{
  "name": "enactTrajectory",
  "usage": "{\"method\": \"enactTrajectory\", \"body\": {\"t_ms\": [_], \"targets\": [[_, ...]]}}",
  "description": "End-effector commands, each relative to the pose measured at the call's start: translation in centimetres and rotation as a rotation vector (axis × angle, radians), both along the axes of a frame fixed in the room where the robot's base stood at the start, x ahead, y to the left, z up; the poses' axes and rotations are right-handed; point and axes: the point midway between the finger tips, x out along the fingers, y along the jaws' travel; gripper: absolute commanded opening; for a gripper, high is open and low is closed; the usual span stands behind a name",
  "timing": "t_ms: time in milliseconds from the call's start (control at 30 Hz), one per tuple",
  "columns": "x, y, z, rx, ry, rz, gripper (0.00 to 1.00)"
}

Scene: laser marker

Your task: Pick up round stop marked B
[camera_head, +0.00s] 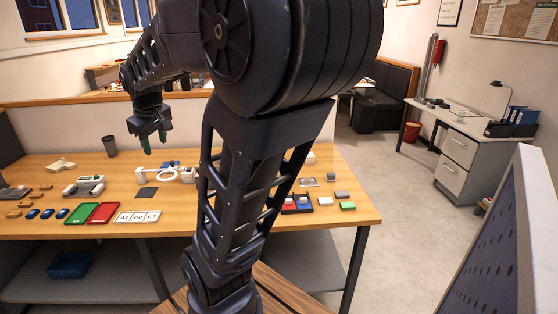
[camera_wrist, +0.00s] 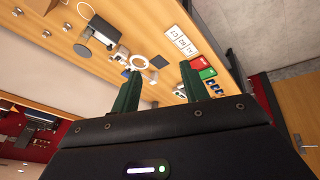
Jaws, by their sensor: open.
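I cannot make out a round stop marked B; any lettering on the small parts is too small to read. Several small dark blue pieces (camera_head: 47,213) lie in a row at the table's front left, left of a green tray (camera_head: 82,213) and a red tray (camera_head: 103,213). Small brown pieces (camera_head: 27,204) lie farther left. My gripper (camera_head: 147,141), with dark green fingers, hangs above the table's left half, clear of the tabletop. In the wrist view, its fingers (camera_wrist: 161,72) stand apart with nothing between them. The blue pieces (camera_wrist: 213,87) show there too.
A white card (camera_head: 137,217) printed with letters lies right of the red tray. A white ring-shaped device (camera_head: 166,175) stands mid-table, and a dark cup (camera_head: 110,146) stands behind. My arm hides part of the table's middle. A red and blue tray (camera_head: 298,204) is at the right.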

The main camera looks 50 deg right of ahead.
Motion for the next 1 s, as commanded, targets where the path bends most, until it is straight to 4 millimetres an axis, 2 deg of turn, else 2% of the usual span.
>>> {"method": "enactTrajectory", "body": {"t_ms": [33,200,367,500,700,1000], "targets": [[1.4,-1.3,0.1,-0.026,0.016,0.023,0.45],[5.7,-5.7,0.5,-0.123,0.061,0.136,0.45],[9.3,-10.5,0.2,-0.204,0.114,0.244,0.45],[12.1,-15.1,-0.5,-0.267,0.164,0.343,0.45],[15.4,-22.5,-2.3,-0.344,0.244,0.487,0.45],[18.1,-34.7,-6.6,-0.428,0.369,0.712,0.45]]}}
